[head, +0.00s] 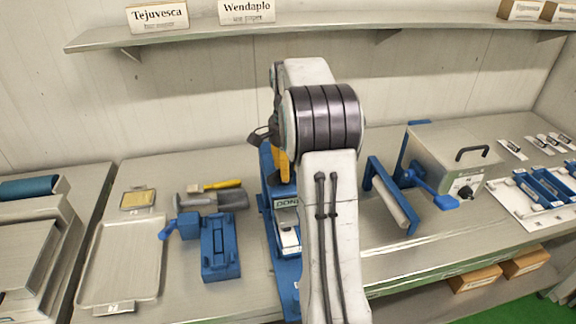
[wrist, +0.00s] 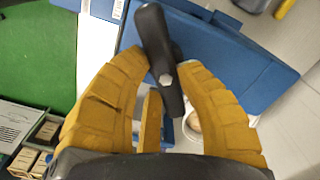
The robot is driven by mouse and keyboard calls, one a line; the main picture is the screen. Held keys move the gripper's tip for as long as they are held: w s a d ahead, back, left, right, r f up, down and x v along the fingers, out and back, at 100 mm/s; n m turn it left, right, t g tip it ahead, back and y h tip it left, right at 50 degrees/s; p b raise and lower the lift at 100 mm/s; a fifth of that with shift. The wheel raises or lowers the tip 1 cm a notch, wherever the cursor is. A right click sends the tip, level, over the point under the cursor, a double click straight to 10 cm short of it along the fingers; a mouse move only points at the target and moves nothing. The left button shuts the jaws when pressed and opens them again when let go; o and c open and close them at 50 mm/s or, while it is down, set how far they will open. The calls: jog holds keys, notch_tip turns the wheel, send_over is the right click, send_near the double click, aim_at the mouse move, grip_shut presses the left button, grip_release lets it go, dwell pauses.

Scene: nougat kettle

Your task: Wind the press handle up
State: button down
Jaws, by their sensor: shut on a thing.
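The press is a blue frame, partly hidden behind my arm in the head view (head: 268,190); its blue body also fills the upper part of the wrist view (wrist: 235,60). Its black handle (wrist: 155,35), with a hex bolt on it, lies between the yellow fingers of my gripper (wrist: 163,66). The gripper is shut on the handle. In the head view a dark piece, likely the handle (head: 262,136), shows at the left of my arm, beside a yellow finger. The rest of the grip is hidden there.
A metal tray (head: 93,262) and a blue fixture (head: 220,250) stand left of the press. A blue-framed roller (head: 392,200) and a grey box with a blue crank (head: 455,150) stand to the right. A shelf (head: 300,30) runs above, behind my arm.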

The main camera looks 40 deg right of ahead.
jog(key=shift+f+n, duration=0.1)
jog(key=shift+n, duration=1.2)
jog(key=shift+p, duration=0.3)
jog(key=c, duration=0.8)
grip_release()
jog(key=shift+c, duration=0.2)
jog(key=shift+w, duration=0.1)
notch_tip(320, 180, up, 12)
